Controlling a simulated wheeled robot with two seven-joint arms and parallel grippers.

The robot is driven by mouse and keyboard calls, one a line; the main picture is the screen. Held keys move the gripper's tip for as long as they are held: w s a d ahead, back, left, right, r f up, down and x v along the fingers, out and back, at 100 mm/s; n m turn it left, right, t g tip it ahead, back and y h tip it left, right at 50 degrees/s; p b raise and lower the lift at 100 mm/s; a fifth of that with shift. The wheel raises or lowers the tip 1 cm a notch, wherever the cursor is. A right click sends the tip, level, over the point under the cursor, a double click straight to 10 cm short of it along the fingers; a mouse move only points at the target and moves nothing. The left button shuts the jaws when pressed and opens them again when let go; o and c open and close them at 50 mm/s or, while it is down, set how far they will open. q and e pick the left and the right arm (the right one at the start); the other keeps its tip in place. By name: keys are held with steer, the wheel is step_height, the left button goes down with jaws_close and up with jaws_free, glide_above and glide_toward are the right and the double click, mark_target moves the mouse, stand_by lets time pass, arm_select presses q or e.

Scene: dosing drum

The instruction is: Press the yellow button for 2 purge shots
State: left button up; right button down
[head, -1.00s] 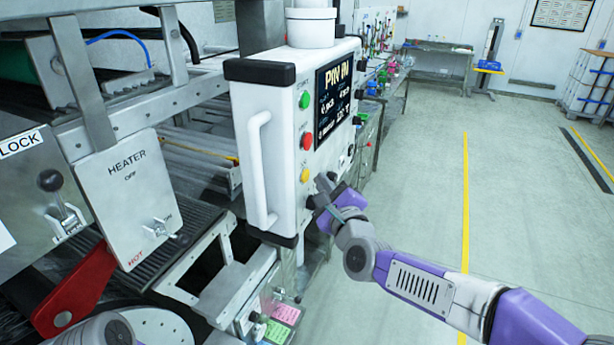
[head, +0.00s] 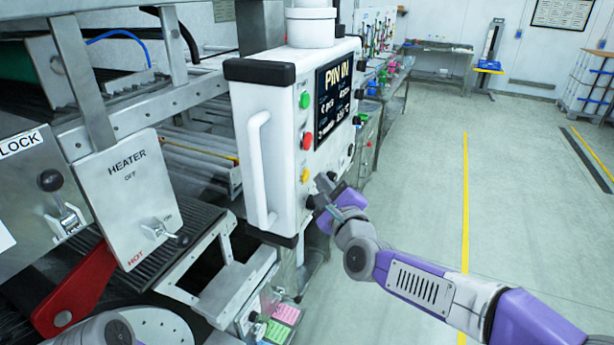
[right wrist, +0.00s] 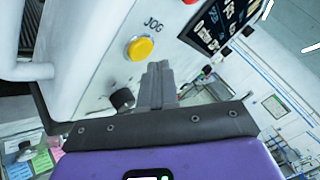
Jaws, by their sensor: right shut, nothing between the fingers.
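The yellow button (head: 305,176) is on the side face of a white control box (head: 262,170), below a green button (head: 304,100) and a red button (head: 306,141). In the right wrist view the yellow button (right wrist: 140,48) has the label JOG beside it. My right gripper (head: 325,184) is shut and empty, close to the panel, a little below and right of the yellow button. In the right wrist view its fingers (right wrist: 158,72) point toward the panel beside the button, apparently apart from it. My left gripper is not visible.
A black knob (right wrist: 122,98) sits on the panel below the yellow button. A screen (head: 333,98) reading PIN IN is above right. A white handle (head: 259,170) juts from the box's front. Open floor (head: 420,170) lies to the right.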

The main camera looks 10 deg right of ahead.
steer(key=shift+w+a, duration=0.1)
steer(key=shift+a, duration=0.05)
stand_by(0.4)
steer(key=shift+w+a, duration=0.2)
steer(key=shift+w+a, duration=0.2)
steer(key=shift+a, duration=0.2)
stand_by(1.1)
steer(key=shift+b, duration=0.35)
steer(key=shift+s+d+b, duration=0.45)
steer(key=shift+d+b, duration=0.25)
steer(key=shift+b, duration=0.3)
